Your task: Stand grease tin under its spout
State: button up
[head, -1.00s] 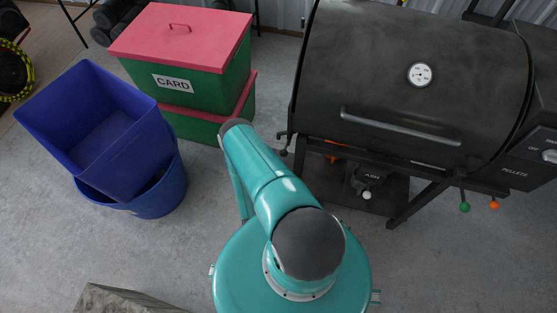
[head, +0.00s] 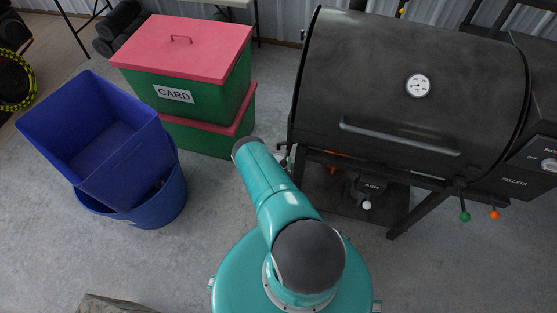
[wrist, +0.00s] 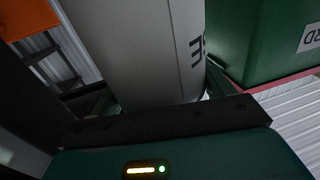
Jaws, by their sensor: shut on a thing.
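A pale grey tin (wrist: 150,50) with dark lettering, partly cut off, fills the middle of the wrist view. My gripper (wrist: 165,122) is shut on it; its dark bar crosses below the tin. The tin's ends are out of view or hidden, so I cannot tell how upright it is. In the head view my arm hides the gripper and tin. The black grill (head: 400,95) stands at the right with an ash box (head: 370,187) under it. A small orange part (head: 333,165) shows under its left end. I cannot make out a spout.
Green boxes with pink lids (head: 185,50), one marked CARD, are stacked left of the grill; a green box (wrist: 265,40) is close beside the tin in the wrist view. Blue bins (head: 85,120) stand at the left. Grill legs (head: 410,212) limit room; grey floor (head: 445,275) is clear in front.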

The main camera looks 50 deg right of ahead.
aim_at(279, 155)
jog(key=shift+x, duration=1.1)
jog(key=shift+w+d+f, duration=0.2)
jog(key=shift+w+d, duration=0.25)
jog(key=shift+d, duration=0.15)
jog(key=shift+f, duration=1.55)
jog(key=o, duration=1)
jog(key=shift+c, duration=0.2)
jog(key=shift+a, duration=0.1)
